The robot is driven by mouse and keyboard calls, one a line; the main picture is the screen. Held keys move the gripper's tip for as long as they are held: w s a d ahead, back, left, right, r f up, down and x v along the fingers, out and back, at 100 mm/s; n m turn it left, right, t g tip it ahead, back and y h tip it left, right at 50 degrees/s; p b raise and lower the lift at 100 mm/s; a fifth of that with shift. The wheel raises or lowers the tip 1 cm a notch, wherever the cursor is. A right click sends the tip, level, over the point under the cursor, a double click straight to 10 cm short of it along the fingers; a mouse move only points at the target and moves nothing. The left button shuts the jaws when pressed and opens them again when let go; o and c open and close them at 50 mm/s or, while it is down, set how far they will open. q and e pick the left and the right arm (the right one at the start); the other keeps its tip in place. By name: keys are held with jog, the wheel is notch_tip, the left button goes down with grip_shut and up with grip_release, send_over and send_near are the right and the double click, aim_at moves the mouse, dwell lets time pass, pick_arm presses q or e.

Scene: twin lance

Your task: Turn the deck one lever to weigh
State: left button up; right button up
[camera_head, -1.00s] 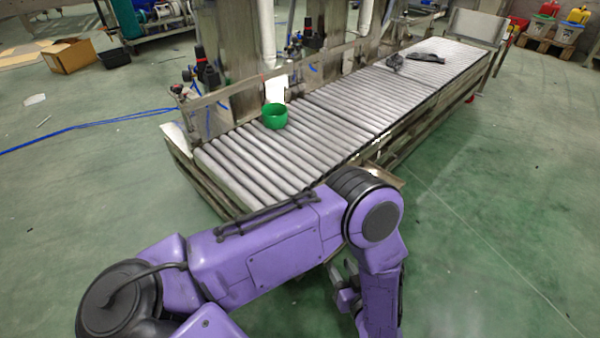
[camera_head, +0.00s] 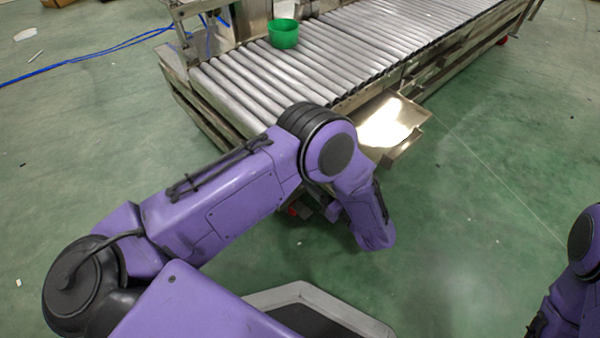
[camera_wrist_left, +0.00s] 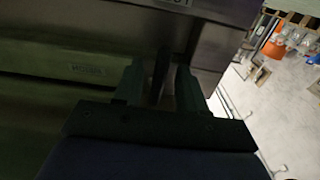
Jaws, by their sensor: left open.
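My left gripper (camera_wrist_left: 160,72) is open in the left wrist view, its two fingers on either side of a dark, narrow upright piece (camera_wrist_left: 161,66), which may be the lever. I cannot tell whether the fingers touch it. Behind it is a dim metal panel (camera_wrist_left: 203,52). A small label (camera_wrist_left: 88,70) is on the dark face at left, its lettering too faint to read surely. In the head view my left arm reaches to the near side of the roller conveyor (camera_head: 290,75), and its own links hide the gripper. My right gripper is out of view.
A green bowl (camera_head: 284,33) stands on the rollers. A shiny metal tray (camera_head: 390,125) juts from the conveyor's near side, close to my left arm. Blue cable (camera_head: 90,55) lies on the floor at left.

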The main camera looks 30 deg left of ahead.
pick_arm(q)
jog(key=shift+w+a, duration=0.25)
jog(key=shift+a, duration=0.25)
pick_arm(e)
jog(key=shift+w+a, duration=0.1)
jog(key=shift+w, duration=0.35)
pick_arm(q)
grip_shut()
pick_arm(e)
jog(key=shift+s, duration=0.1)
